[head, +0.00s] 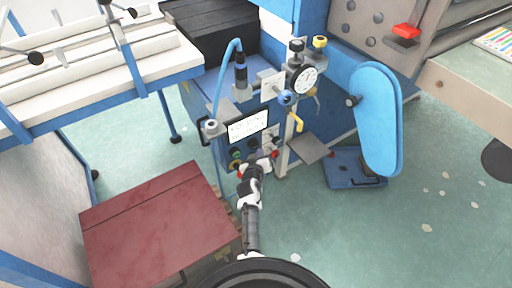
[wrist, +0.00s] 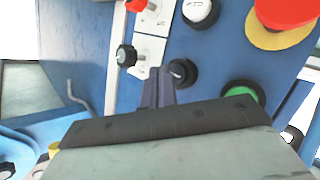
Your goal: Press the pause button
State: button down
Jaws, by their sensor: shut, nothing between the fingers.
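The blue control panel (wrist: 80,30) carries several buttons. A white button (wrist: 200,10) with a dark mark is at the top. A black button (wrist: 182,72) is lower, and a green button (wrist: 243,95) is to its right. I cannot read which one is the pause button. My gripper (wrist: 158,76) is shut and empty, with its fingertips just left of the black button. I cannot tell whether they touch it. In the head view, my gripper (head: 260,163) is at the front of the machine and hides part of the panel.
A large red mushroom button on a yellow base (wrist: 270,38) is right of the white button. A black knob (wrist: 126,55) is on a white plate left of the fingers. A display (head: 248,127) is above the panel. A dark red table (head: 155,225) stands left of my arm.

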jog(key=shift+w+a, duration=0.1)
jog(key=shift+w+a+b, duration=0.15)
jog(key=shift+w+b, duration=0.1)
jog(key=shift+b, duration=0.1)
jog(key=shift+w+a+b, duration=0.35)
jog(key=shift+w+b, duration=0.1)
dwell(0.7)
dwell(0.3)
jog(key=shift+s+d+p, duration=0.45)
jog(key=shift+s+d, duration=0.1)
jog(key=shift+s, duration=0.25)
jog(key=s+d+p, duration=0.1)
jog(key=s, duration=0.1)
jog(key=s+d+p, duration=0.1)
jog(key=s+d, duration=0.1)
dwell(0.3)
